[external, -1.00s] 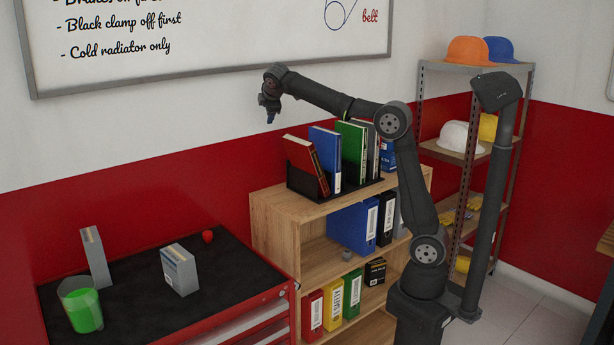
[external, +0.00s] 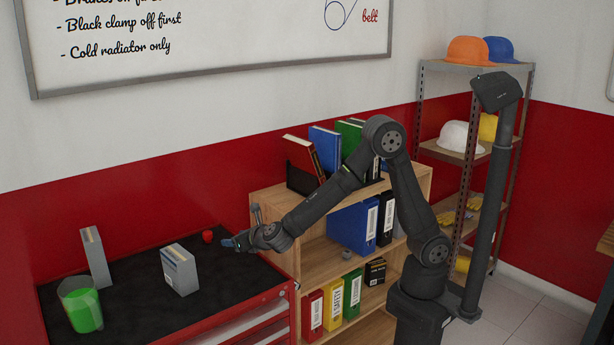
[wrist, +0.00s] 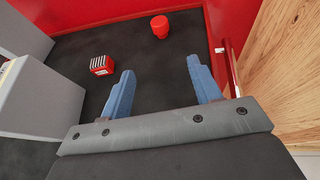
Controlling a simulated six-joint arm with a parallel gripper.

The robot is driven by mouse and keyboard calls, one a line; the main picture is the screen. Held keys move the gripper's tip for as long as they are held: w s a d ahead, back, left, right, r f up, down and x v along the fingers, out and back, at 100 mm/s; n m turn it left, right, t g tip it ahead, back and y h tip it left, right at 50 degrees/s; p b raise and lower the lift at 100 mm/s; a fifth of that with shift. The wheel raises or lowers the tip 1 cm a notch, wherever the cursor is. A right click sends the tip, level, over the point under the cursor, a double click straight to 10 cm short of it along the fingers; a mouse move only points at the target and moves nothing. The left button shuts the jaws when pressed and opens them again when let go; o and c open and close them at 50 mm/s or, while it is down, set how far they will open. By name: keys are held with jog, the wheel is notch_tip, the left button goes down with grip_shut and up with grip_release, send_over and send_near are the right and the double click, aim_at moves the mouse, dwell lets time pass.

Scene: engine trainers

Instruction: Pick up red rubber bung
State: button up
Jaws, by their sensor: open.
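The red rubber bung (external: 207,236) stands on the black top of the red tool cabinet, near its back edge. In the wrist view the bung (wrist: 160,26) is at the top, ahead of the fingertips and between their lines. My gripper (external: 228,242) is low over the right part of the cabinet top, just right of the bung in the external view. Its blue fingers (wrist: 168,82) are spread apart with nothing between them. The bung is apart from both fingers.
Two grey boxes (external: 180,270) (external: 96,257) and a glass of green liquid (external: 81,304) stand on the cabinet top, left of my gripper. A small red and white striped item (wrist: 102,65) lies left of the fingers. A wooden shelf (wrist: 286,75) rises close on the right.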

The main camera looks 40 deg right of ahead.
aim_at(211, 239)
jog(key=x, duration=1.6)
jog(key=shift+d+f, duration=0.15)
jog(key=c, duration=1.1)
